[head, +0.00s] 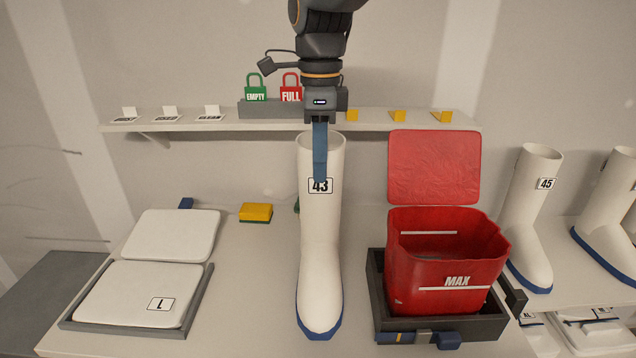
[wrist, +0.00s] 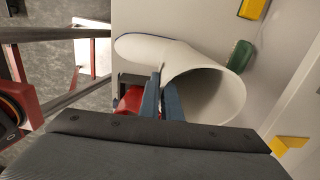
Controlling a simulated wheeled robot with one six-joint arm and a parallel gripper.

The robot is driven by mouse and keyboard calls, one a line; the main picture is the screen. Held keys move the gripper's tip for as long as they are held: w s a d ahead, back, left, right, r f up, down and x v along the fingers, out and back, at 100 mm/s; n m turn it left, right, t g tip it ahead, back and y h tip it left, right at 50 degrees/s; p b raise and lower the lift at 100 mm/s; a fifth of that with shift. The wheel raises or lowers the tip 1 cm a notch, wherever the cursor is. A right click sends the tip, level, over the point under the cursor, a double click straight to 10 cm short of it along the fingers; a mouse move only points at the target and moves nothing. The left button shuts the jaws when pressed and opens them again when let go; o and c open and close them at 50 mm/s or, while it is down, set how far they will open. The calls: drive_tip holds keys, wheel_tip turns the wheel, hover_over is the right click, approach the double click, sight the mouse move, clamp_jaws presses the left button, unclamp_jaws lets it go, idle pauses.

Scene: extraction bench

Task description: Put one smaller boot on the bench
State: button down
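A white boot with a blue sole, labelled 43 (head: 320,235), is upright over the middle of the bench (head: 250,290), toe towards the front. I cannot tell for sure whether its sole touches the bench. My gripper (head: 320,165) points down at the top of the shaft. In the wrist view, the blue fingers (wrist: 162,95) are close together at the rim of the boot (wrist: 215,90), one outside and one inside the opening. They look shut on the front wall of the shaft. A taller-numbered boot labelled 45 (head: 535,210) stands at the right.
A red MAX container (head: 440,265) sits in a dark tray (head: 375,290) just right of the boot. White pads (head: 140,295) lie at left, with a yellow sponge (head: 256,211) behind. A wall shelf (head: 380,126) runs behind. Bench space left of the boot is clear.

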drive_tip(key=shift+f+p, duration=0.4)
drive_tip(key=shift+f, duration=1.55)
drive_tip(key=c, duration=2)
unclamp_jaws()
wheel_tip(320, 180, up, 12)
drive_tip(key=b, duration=0.3)
